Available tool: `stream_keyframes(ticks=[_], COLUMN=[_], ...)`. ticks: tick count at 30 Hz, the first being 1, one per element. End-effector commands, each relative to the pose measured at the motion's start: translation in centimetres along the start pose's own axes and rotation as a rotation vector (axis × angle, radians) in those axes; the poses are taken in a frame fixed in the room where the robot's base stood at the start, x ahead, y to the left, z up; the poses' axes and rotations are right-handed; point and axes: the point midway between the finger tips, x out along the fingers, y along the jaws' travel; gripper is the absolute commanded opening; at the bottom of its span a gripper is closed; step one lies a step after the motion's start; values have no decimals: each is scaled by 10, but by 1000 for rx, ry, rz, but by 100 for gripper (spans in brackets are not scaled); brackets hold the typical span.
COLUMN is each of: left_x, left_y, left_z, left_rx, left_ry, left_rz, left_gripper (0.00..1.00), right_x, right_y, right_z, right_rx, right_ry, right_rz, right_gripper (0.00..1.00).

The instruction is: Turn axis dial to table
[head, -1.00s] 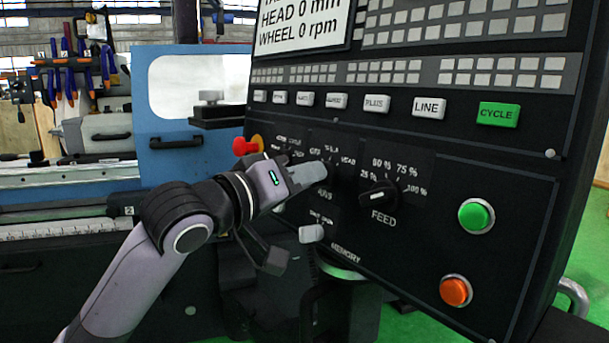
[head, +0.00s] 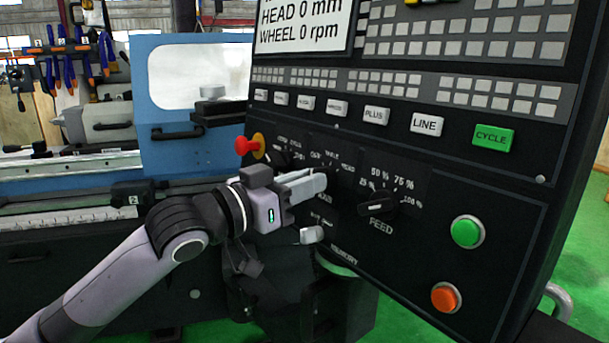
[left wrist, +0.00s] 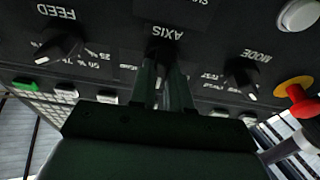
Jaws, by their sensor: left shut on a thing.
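The axis dial (left wrist: 163,52) is a dark knob under the upside-down AXIS label in the left wrist view, between the mode dial (left wrist: 241,75) and the feed dial (left wrist: 62,45). My left gripper (head: 321,182) is at the panel and shut on the axis dial. Its two fingers also show on the knob in the left wrist view (left wrist: 163,70). In the head view the fingers hide most of the dial. OFF, TABLE and HEAD marks stand around it. Which mark its pointer faces cannot be told. My right gripper is not in view.
The black control panel (head: 420,235) carries a red knob (head: 245,146) on a yellow collar, a green button (head: 467,231), an orange button (head: 446,297) and a CYCLE key (head: 493,139). A grey switch (head: 311,234) sits just below my fingers.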

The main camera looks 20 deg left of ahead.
Motion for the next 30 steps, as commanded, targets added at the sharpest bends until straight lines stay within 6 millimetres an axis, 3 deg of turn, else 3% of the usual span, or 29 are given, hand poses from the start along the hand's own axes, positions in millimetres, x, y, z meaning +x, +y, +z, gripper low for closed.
stream_keyframes(ticks=[17,18,19,30], left_x=[0,0,0,-3], left_y=[0,0,0,-1], left_z=[1,1,1,1], left_rx=[33,32,32,32], left_ry=[-2,-2,-2,-1], left_rz=[8,8,8,7], left_gripper=[0,30,40,43], right_x=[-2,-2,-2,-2], right_y=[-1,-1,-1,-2], right_z=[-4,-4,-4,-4], right_rx=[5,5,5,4], right_ry=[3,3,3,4], right_rz=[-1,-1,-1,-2], right_gripper=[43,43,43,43])
